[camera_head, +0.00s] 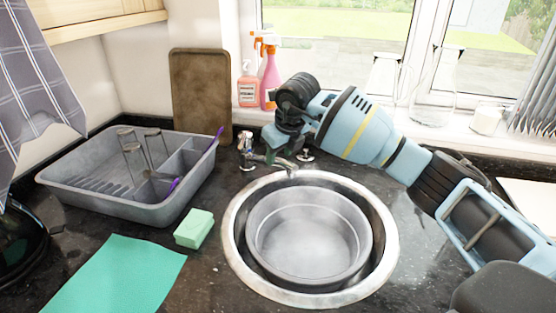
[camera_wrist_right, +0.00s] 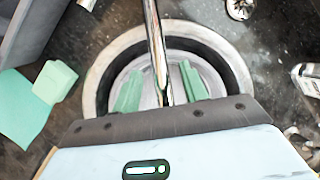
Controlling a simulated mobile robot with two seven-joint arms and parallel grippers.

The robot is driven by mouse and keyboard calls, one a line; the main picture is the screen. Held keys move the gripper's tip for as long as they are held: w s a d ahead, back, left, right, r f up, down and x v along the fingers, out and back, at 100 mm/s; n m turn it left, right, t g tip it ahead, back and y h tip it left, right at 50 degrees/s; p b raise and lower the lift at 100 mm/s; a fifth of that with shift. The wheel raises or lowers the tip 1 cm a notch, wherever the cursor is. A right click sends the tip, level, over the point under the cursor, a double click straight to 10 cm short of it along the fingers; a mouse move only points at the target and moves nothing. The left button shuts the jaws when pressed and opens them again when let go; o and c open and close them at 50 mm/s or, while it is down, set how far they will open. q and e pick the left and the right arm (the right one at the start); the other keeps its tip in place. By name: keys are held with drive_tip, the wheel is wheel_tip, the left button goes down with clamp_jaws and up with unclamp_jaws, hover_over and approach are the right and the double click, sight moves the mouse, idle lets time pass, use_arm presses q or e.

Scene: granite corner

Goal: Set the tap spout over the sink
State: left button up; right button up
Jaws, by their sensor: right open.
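The chrome tap spout (camera_head: 276,159) runs from the tap base behind the sink to the right, its end near the far rim of the round sink (camera_head: 233,232). In the right wrist view the spout (camera_wrist_right: 156,45) passes between the two green fingers of my right gripper (camera_wrist_right: 161,86), over the sink (camera_wrist_right: 94,75). The fingers stand apart on either side of it; I cannot tell whether either touches it. In the head view my right gripper (camera_head: 279,142) is just above and behind the spout, partly hiding it. My left gripper is not in view.
A grey round basin (camera_head: 365,225) sits in the sink. A grey cutlery tray (camera_head: 160,213), green sponge (camera_head: 194,229) and green cloth (camera_head: 115,275) lie left. A brown board (camera_head: 200,95) leans behind. Spray bottles (camera_head: 270,82) and a glass bottle (camera_head: 436,95) stand on the sill.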

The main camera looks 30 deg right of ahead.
drive_tip(key=shift+v, duration=1.65)
drive_tip(key=shift+f, duration=0.1)
